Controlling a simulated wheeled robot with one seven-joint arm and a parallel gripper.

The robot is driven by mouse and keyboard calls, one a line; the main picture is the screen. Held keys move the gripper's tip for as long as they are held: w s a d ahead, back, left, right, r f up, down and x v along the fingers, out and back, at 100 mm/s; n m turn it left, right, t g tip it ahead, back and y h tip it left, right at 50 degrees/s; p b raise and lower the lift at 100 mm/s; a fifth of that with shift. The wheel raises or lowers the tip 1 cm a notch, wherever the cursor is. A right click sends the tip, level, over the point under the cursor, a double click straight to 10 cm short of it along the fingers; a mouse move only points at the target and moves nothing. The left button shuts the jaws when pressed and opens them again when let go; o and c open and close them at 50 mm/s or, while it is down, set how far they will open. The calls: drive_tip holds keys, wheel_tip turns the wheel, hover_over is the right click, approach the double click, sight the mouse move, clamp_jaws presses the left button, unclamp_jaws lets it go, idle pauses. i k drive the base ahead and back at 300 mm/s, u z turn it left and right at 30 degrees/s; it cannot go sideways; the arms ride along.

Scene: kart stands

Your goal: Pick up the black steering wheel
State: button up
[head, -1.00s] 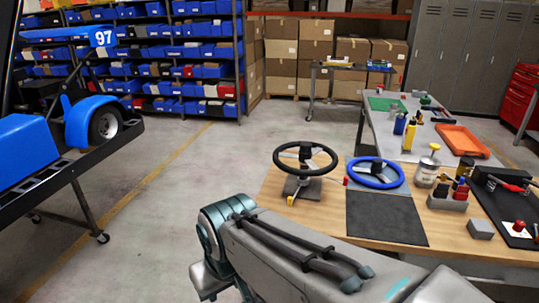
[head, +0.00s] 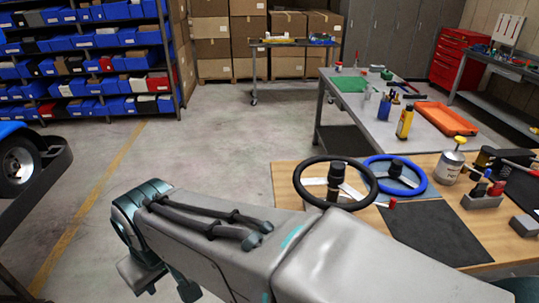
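The black steering wheel (head: 373,189) is in the head view, near the left end of the wooden table, with a dark hub and light spokes. Its base is partly hidden behind my arm. A blue steering wheel (head: 421,183) lies just right of and behind it, and the black rim overlaps it in the picture. My arm crosses the lower part of the view in front of the table.
The wooden table (head: 283,177) also holds a dark mat (head: 437,235), a tool holder (head: 482,201) and a yellow-capped can (head: 451,165). A grey table (head: 345,140) with an orange tray (head: 446,118) stands behind. Open floor lies left of the table.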

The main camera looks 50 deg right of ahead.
sight(336, 176)
drive_tip(key=i, duration=2.3)
drive_tip(key=z, duration=4)
drive_tip(key=i, duration=1)
drive_tip(key=z, duration=0.05)
